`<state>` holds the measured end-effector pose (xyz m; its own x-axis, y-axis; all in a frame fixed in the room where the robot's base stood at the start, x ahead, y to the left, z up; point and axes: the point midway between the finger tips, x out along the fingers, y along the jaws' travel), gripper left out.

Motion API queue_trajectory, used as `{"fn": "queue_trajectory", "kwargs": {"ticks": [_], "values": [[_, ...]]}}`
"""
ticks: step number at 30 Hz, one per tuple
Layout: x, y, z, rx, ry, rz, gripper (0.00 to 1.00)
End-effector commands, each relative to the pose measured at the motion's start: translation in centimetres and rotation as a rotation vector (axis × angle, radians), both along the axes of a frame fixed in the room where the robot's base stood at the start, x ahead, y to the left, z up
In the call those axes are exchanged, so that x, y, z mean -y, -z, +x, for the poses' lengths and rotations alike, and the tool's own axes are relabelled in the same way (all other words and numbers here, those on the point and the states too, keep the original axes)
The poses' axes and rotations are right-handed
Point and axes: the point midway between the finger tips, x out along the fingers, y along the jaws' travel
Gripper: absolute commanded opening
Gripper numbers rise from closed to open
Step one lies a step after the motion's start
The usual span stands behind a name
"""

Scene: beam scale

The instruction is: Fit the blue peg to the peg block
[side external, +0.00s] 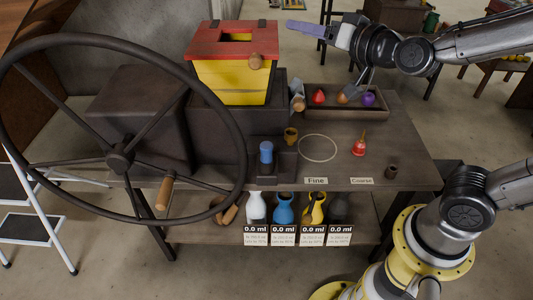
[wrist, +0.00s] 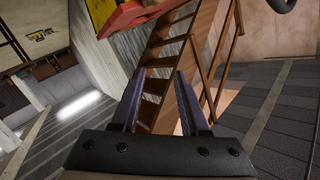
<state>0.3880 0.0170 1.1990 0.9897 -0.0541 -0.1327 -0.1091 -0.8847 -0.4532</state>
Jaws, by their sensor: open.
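A blue peg (side external: 266,152) stands upright at a small dark block (side external: 288,163) near the front middle of the table. I take this to be the peg block; how deep the peg sits in it is too small to tell. My gripper (side external: 290,25) is high at the top of the side external view, right of the red-and-yellow box, pointing left and well away from the peg. In the wrist view my gripper (wrist: 157,75) has its two fingers apart with nothing between them. Neither peg nor block shows in the wrist view.
A large dark wheel (side external: 122,158) stands at the left front. A red-and-yellow box (side external: 232,82) sits on a dark housing behind the peg. A wooden tray (side external: 380,113) holds small coloured items.

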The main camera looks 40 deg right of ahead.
Motion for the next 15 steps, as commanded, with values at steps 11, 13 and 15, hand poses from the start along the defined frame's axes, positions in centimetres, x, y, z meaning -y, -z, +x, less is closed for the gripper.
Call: {"fn": "queue_trajectory", "kwargs": {"ticks": [11, 13, 15], "values": [[-2.1, 10.5, 3.5, 0.153, 0.243, -0.064, 0.45], [-3.0, 13.4, 2.6, 0.17, 0.265, -0.132, 0.45], [-4.2, 16.6, 1.2, 0.182, 0.268, -0.218, 0.45]]}}
